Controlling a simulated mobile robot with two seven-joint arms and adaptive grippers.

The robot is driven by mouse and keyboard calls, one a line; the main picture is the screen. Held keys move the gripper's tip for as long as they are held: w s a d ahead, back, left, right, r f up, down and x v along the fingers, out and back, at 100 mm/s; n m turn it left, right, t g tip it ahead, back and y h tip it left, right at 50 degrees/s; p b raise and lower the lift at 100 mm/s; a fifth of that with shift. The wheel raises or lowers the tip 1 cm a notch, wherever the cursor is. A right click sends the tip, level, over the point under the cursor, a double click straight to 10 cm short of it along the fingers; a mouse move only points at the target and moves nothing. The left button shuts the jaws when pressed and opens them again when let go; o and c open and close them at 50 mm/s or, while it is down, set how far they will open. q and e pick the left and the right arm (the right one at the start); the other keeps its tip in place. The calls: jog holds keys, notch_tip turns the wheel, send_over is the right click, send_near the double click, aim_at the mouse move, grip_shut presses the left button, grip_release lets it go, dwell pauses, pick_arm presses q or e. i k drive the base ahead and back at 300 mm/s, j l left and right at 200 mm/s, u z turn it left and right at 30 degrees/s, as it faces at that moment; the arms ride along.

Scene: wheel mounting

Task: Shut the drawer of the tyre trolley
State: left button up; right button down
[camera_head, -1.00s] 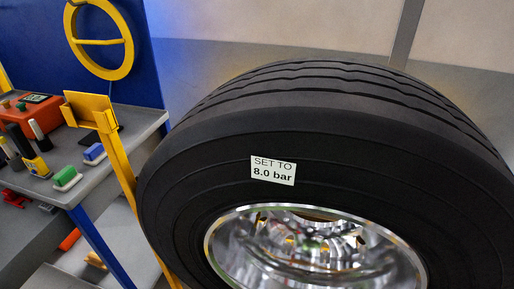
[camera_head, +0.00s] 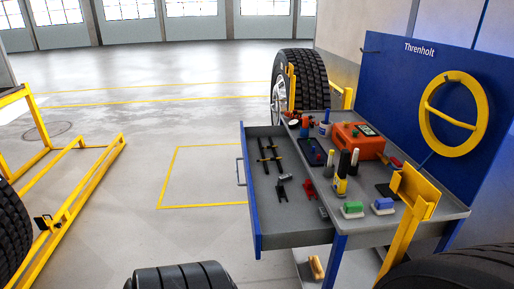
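The tyre trolley's drawer (camera_head: 283,237) is pulled out to the left from under the grey worktop (camera_head: 381,223). Its blue front (camera_head: 250,195) carries a metal handle (camera_head: 239,171) on the outer face. Black bar-shaped tools, small dark parts and red pieces lie in the drawer. The trolley has blue legs (camera_head: 334,263) and a blue back panel marked "Threnholt" (camera_head: 400,80). Neither of my grippers is in view.
A large tyre (camera_head: 303,80) stands behind the trolley. Another tyre (camera_head: 180,277) is at the bottom edge, and one (camera_head: 455,270) at the lower right. A yellow frame (camera_head: 85,200) stands at left. Open floor (camera_head: 200,180) with yellow lines lies left of the drawer.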

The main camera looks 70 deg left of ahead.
aim_at(297, 223)
jog(key=u, duration=0.4)
jog(key=j+u, duration=0.1)
jog(key=u, duration=0.3)
jog(key=j+u, duration=0.1)
jog(key=u, duration=0.7)
jog(key=i+j+u, duration=0.15)
jog(key=j, duration=0.2)
jog(key=j+u, duration=0.15)
jog(key=j, duration=0.2)
